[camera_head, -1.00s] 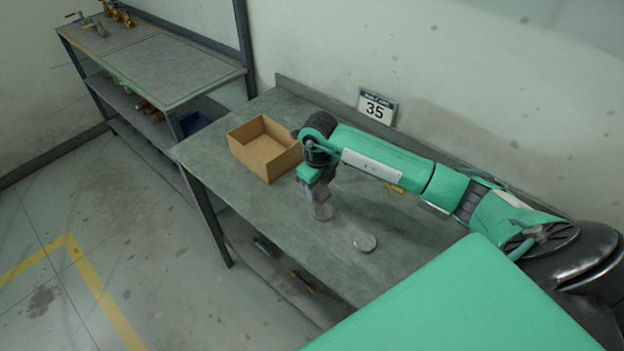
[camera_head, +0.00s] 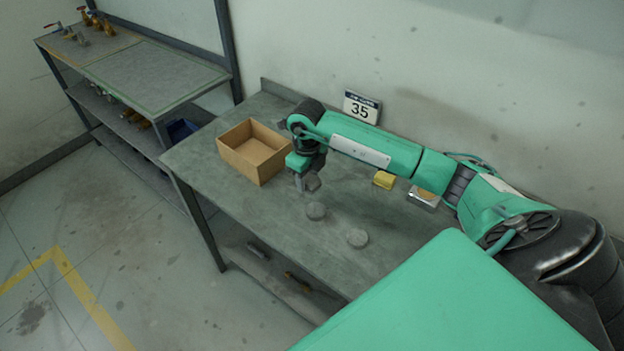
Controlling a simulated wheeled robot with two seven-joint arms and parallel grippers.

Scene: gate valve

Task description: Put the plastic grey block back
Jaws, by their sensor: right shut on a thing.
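My right gripper (camera_head: 306,185) is above the workbench (camera_head: 215,190), just right of the open cardboard box (camera_head: 233,162). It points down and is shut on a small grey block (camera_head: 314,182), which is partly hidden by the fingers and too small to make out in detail. The gripper is outside the box. My left gripper is not in view.
A number 35 sign (camera_head: 361,108) is at the wall. A second shelf bench (camera_head: 150,70) with brass valves stands at the left. The bench's left front is clear.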

